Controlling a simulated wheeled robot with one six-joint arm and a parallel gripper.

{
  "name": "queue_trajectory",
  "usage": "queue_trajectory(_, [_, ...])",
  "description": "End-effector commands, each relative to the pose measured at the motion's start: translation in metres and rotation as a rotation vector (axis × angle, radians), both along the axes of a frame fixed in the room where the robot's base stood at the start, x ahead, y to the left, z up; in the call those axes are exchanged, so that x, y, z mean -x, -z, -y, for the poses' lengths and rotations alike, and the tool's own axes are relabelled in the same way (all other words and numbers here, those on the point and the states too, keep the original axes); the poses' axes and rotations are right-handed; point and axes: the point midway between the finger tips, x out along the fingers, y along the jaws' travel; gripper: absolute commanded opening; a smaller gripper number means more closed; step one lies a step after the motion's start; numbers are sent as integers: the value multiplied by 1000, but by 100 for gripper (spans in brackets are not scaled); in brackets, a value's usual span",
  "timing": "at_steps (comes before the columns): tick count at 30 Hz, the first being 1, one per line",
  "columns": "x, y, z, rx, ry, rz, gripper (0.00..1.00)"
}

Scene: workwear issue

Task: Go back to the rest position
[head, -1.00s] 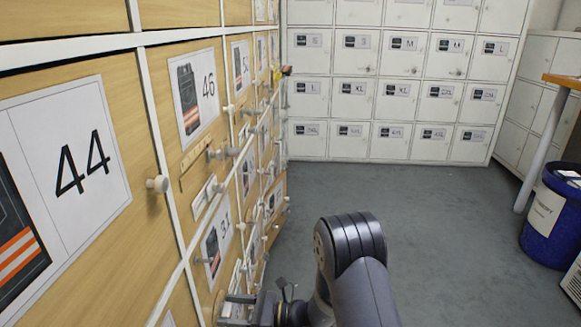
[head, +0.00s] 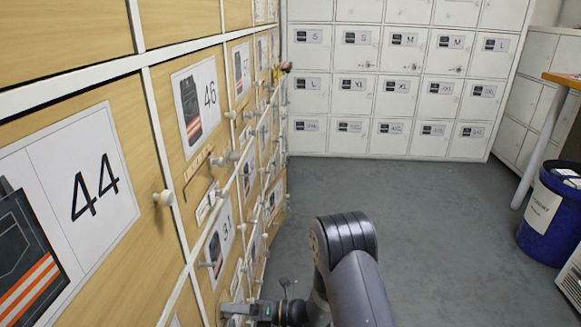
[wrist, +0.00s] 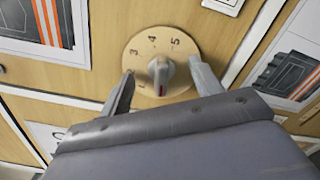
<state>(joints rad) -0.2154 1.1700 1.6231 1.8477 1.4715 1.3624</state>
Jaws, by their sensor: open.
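My gripper (head: 240,309) is low beside the wooden cabinet front at the bottom of the head view, partly cut off by the frame edge. In the wrist view my gripper (wrist: 161,74) is open, with one finger on each side of a grey knob (wrist: 160,76) with a red mark. The knob sits on a round wooden dial (wrist: 185,62) numbered around its rim. The fingers look apart from the knob, with nothing held. The dial is not clear in the head view.
The wooden cabinet (head: 165,118), with protruding knobs and picture labels such as 44 and 46, runs along my left. White lockers (head: 356,110) close off the back. A blue bin (head: 548,222) and a wood-topped table (head: 563,80) stand at right. The grey floor (head: 430,230) between is clear.

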Motion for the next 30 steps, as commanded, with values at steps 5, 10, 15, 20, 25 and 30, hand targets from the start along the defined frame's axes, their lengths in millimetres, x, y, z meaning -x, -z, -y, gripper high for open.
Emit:
queue_trajectory(5, [0,-1,0,-12,0,-148,61])
queue_trajectory(10, [0,-2,22,-17,5,-200,61])
queue_trajectory(15, [2,-1,43,-16,2,-196,61])
queue_trajectory(20, [3,0,52,-16,1,-195,61])
queue_trajectory(25, [4,0,53,-15,0,-194,61])
queue_trajectory(30, [4,0,53,-15,0,-193,61])
